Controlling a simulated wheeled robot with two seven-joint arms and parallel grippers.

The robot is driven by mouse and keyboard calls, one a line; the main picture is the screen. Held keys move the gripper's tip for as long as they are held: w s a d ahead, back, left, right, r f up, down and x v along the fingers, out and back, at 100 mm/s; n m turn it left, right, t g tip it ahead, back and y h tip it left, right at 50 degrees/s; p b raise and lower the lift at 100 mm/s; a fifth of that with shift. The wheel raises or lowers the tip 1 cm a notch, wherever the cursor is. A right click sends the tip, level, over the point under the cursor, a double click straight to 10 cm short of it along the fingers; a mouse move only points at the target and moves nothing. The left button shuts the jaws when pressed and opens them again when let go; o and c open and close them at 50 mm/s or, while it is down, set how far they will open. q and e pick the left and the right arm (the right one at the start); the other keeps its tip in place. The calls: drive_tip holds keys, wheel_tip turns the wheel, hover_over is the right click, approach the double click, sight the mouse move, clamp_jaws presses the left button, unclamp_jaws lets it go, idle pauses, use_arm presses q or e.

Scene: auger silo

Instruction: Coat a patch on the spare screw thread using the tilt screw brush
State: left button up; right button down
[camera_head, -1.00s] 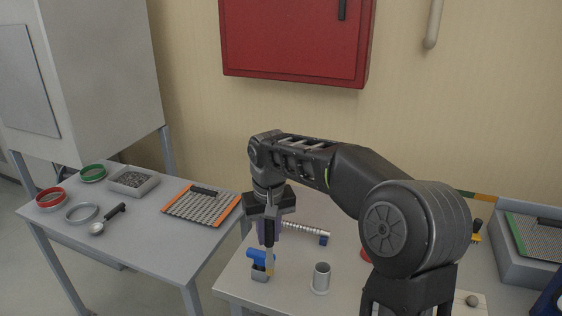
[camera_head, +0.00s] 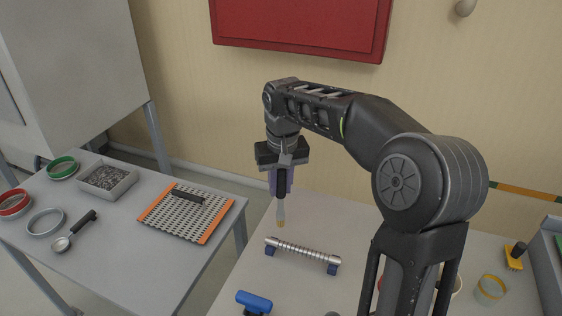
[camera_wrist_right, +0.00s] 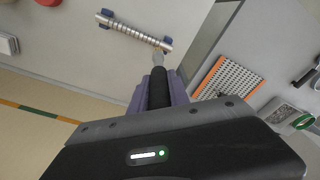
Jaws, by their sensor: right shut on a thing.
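The spare screw (camera_head: 303,253) is a silver threaded rod lying level on two blue supports on the near table. It also shows in the wrist view (camera_wrist_right: 135,30). My right gripper (camera_head: 281,182) points down and is shut on the black handle of the brush (camera_head: 280,212). The brush hangs upright, its pale tan tip appearing just above and behind the screw's left end in the head view. In the wrist view the brush (camera_wrist_right: 158,88) has its tip near one end of the screw; whether they touch is unclear. My left gripper is out of view.
A blue-topped holder (camera_head: 254,302) stands at the table's front. A yellow-banded jar (camera_head: 490,290) and a yellow brush (camera_head: 515,256) are at right. The left table (camera_head: 135,235) holds an orange-edged perforated screen (camera_head: 188,212), sieves, a gravel tray (camera_head: 107,180) and a scoop (camera_head: 73,232).

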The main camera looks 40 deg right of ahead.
drive_tip(key=shift+w+r, duration=0.1)
drive_tip(key=shift+r, duration=0.1)
drive_tip(key=shift+f, duration=0.1)
